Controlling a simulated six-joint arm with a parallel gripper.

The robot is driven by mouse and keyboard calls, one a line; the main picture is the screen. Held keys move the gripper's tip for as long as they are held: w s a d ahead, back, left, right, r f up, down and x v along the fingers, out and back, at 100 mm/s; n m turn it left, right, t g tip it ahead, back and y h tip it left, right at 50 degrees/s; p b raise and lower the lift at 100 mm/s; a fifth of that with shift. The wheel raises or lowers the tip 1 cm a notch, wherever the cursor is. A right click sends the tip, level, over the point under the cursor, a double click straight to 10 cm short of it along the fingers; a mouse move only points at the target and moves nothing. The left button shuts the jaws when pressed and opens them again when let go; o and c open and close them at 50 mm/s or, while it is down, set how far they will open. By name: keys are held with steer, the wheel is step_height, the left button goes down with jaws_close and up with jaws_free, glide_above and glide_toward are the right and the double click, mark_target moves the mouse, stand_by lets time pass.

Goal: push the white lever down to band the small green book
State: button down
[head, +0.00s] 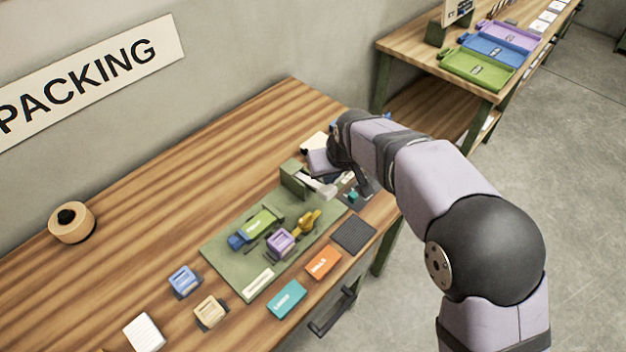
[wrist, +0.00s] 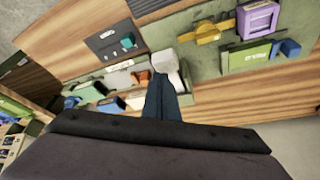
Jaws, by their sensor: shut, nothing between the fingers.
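The white lever (head: 318,186) sticks out beside a green block (head: 292,177) at the right end of the green board in the head view. In the wrist view the white lever (wrist: 166,68) is just past my fingertips. My gripper (wrist: 165,78) is shut and empty, with its tips at or very close to the lever; I cannot tell whether they touch. In the head view my wrist hides the fingers. The small green book (head: 262,221) lies on the board, with a blue piece at its end; it also shows in the wrist view (wrist: 250,57).
A purple piece (head: 280,242) and a yellow piece (head: 306,221) stand near the book on the green board (head: 222,256). Orange (head: 323,263) and teal (head: 286,299) blocks lie along the front edge. A tape roll (head: 72,222) sits far left.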

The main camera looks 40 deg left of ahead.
mark_target(331, 190)
steer(key=shift+f+b, duration=2)
steer(key=shift+f, duration=1.15)
stand_by(0.9)
steer(key=shift+r, duration=0.15)
steer(key=shift+r+p, duration=3.5)
steer(key=shift+r, duration=0.95)
steer(key=w+d+m+h, duration=0.1)
steer(key=w+d+m, duration=0.2)
steer(key=d, duration=1.1)
steer(key=w+d+m+h, duration=0.2)
steer(key=w+d+m, duration=0.1)
steer(key=d, duration=1)
steer(key=s+d+f+m+g, duration=0.1)
steer(key=s+d+m, duration=0.2)
steer(key=s+d, duration=0.4)
steer(key=s+d+f+m+g+h, duration=0.1)
steer(key=s+d+m, duration=0.2)
steer(key=s+d, duration=0.5)
steer(key=d, duration=0.7)
steer(key=shift+d, duration=0.35)
steer(key=shift+f, duration=0.1)
